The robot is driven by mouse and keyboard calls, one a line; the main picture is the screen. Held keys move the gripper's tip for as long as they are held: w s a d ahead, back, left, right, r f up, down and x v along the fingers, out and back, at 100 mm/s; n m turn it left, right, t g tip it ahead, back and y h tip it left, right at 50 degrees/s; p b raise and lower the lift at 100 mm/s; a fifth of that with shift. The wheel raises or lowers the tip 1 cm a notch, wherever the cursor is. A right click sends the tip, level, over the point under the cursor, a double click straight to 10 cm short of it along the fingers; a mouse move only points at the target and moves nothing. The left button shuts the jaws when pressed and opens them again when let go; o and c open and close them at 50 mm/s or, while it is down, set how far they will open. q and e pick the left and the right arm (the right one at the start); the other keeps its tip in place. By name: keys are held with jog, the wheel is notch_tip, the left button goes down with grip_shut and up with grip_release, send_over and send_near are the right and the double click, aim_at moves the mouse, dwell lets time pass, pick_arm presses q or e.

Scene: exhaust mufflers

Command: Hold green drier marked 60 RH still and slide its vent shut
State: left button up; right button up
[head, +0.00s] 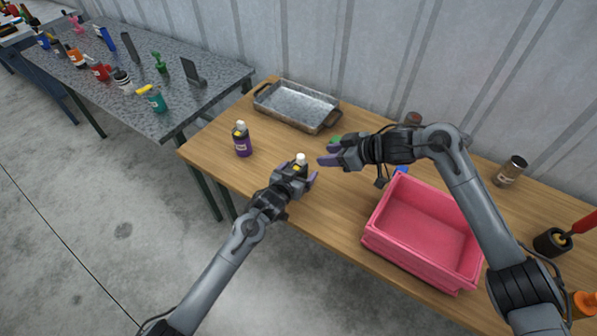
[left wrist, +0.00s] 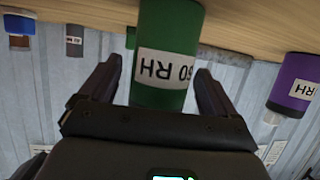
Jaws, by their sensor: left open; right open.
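The green drier (left wrist: 168,40) shows upside down in the left wrist view, with a white label reading 60 RH, its first digit partly cut off. It stands between the fingers of my open left gripper (left wrist: 158,75), with small gaps at each side. In the head view its white top (head: 300,158) shows above my left gripper (head: 303,176), which hides most of its body. My right gripper (head: 325,155) is open and empty, just right of that top. The vent's position cannot be made out.
A purple drier (head: 242,141) stands to the left on the wooden table. A metal tray (head: 296,106) lies behind, and a pink crate (head: 425,232) stands at the right. A green item (head: 335,140) is partly hidden behind my right gripper. A brown jar (head: 510,171) stands farther right.

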pick_arm(q)
jog(key=shift+w, duration=0.1)
jog(key=shift+c, duration=0.5)
jog(key=c, duration=1)
jog(key=shift+c, duration=0.2)
